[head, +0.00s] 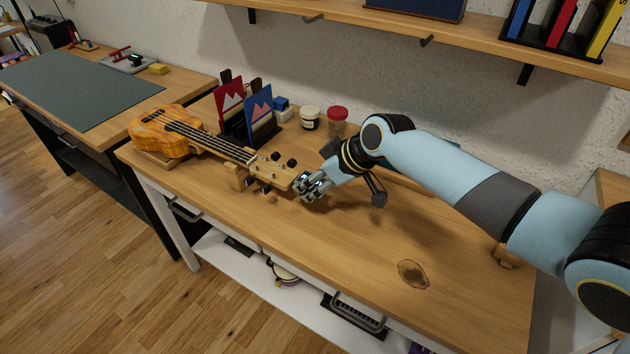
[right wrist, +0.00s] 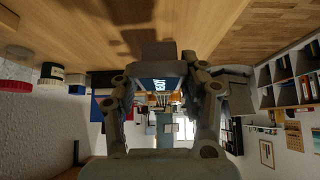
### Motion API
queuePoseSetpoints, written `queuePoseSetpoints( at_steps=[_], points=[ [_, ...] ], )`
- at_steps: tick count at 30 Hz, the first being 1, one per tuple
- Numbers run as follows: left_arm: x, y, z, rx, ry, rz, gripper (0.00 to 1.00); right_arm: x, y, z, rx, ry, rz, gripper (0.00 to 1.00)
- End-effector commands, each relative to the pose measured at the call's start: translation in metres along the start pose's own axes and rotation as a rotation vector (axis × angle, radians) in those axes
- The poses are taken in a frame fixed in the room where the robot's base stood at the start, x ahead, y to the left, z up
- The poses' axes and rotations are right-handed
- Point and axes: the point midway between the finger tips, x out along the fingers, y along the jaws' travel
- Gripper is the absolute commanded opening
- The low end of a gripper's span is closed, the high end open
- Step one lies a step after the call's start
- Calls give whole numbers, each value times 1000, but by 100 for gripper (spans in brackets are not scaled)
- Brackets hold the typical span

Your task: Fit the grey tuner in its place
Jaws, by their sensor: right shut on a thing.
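My right gripper (head: 305,187) is shut on the grey tuner (right wrist: 155,53), whose lit display (right wrist: 159,84) shows between the fingers in the right wrist view. In the head view the tuner is mostly hidden by the fingers. An orange-brown ukulele (head: 160,122) lies on the wooden table, its neck pointing right toward the gripper. Its headstock (head: 276,176), with dark pegs, is just left of the fingertips. I cannot tell whether the tuner touches it. My left gripper is not in view.
A wooden neck support (head: 238,178) stands under the neck. Red and blue booklets in a rack (head: 259,117), a white jar (head: 310,118) and a red-lidded jar (head: 338,120) stand behind. The table's front right (head: 440,240) is largely clear. A shelf (head: 400,38) runs above.

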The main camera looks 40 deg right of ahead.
Motion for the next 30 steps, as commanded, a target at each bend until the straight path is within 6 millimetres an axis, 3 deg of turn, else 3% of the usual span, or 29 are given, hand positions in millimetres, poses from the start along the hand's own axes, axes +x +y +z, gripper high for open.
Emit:
queuePoseSetpoints(
  at_steps=[30],
  points=[
    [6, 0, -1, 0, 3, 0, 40, 11, 0, -13, 0, 0, 1, 12]
  ],
)
